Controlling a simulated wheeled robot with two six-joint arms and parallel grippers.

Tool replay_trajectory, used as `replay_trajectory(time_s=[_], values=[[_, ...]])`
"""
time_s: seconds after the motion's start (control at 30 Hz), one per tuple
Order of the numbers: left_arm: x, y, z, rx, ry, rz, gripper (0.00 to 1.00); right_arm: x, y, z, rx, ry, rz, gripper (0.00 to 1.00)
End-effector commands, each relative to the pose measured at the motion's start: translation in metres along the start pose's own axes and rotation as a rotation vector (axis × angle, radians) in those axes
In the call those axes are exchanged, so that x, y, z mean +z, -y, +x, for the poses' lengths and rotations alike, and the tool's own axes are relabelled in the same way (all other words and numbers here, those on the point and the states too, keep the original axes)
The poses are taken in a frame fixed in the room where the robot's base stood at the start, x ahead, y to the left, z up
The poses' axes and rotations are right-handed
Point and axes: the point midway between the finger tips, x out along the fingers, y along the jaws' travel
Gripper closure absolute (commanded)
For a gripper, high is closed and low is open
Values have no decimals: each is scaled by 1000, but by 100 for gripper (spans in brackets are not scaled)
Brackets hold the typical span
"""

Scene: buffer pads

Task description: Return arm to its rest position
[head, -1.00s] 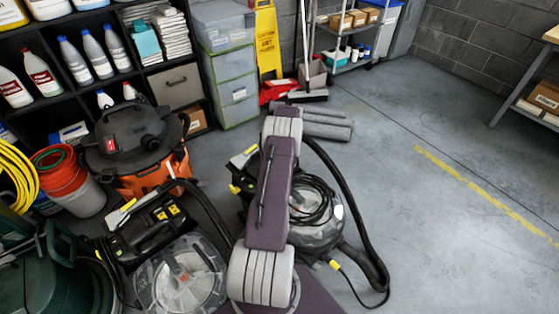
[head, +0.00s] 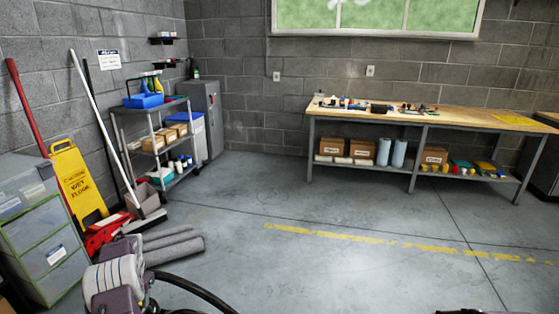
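Part of my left arm, with grey and purple links, shows at the bottom left of the head view. Its gripper cannot be made out. My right gripper is not in view. A dark shape (head: 462,311) just shows at the bottom edge, right of the middle, too cut off to identify. No buffer pad can be clearly made out.
A workbench (head: 440,117) with small items stands along the back wall. A wheeled shelf cart (head: 150,133), yellow wet-floor sign (head: 77,185) and clear drawer unit (head: 45,240) stand at left. A black hose (head: 200,290) curves beside my arm. The middle floor is open.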

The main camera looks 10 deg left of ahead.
Motion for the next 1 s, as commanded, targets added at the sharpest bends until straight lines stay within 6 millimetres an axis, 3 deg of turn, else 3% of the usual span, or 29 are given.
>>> replay_trajectory(time_s=[0.07,0.13,0.2,0.3,0.37,0.43,0.5,0.6,0.77,0.87,0.9,0.93,1.0], values=[[-38,-11,-43,-41,-72,56,56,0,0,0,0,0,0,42],[-64,-41,-89,-56,-124,130,56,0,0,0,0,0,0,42],[-76,-85,-129,-49,-159,209,56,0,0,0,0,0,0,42],[-71,-155,-178,-16,-205,298,56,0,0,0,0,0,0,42],[-54,-198,-200,13,-226,333,56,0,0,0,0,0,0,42],[-25,-243,-216,53,-239,356,56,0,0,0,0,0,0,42],[10,-278,-223,92,-239,354,56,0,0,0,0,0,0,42],[59,-311,-221,140,-220,327,56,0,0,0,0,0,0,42],[135,-336,-198,198,-148,216,56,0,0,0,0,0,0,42],[182,-342,-173,224,-62,90,56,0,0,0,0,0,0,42],[176,-344,-172,233,-88,-21,56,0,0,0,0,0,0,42],[173,-339,-195,232,-89,-30,56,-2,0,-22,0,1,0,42],[173,-332,-222,232,-87,-22,56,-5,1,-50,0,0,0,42]])
